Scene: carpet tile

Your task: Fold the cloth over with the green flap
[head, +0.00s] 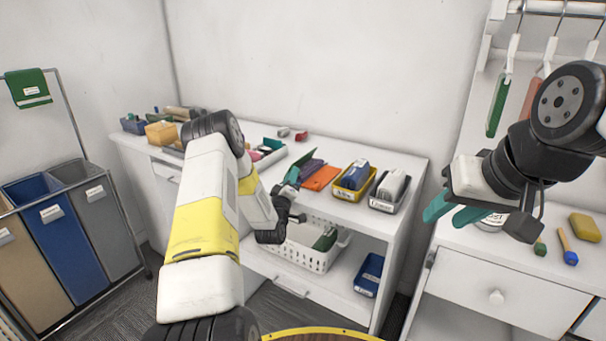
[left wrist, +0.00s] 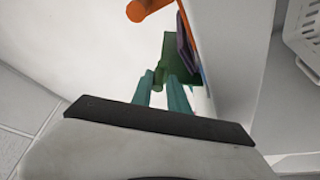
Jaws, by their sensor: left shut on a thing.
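The cloth lies at the front edge of the white table, with an orange part (head: 322,177) and a purple part (head: 312,170) in the head view. The left wrist view shows its green flap (left wrist: 182,62), purple part (left wrist: 187,43) and orange part (left wrist: 192,12). My left gripper (head: 296,170) has teal fingers, which also show in the left wrist view (left wrist: 161,90). They are shut on the green flap's rounded edge. In the head view the fingers partly hide the flap. My right gripper (head: 453,212) is open and empty, at right, apart from the cloth.
A yellow bin (head: 352,190) and a grey bin (head: 388,202) stand right of the cloth. A white basket (head: 318,262) and a blue bin (head: 369,275) sit on the shelf below. Several small items crowd the table's left. Another white table (head: 480,255) stands at right.

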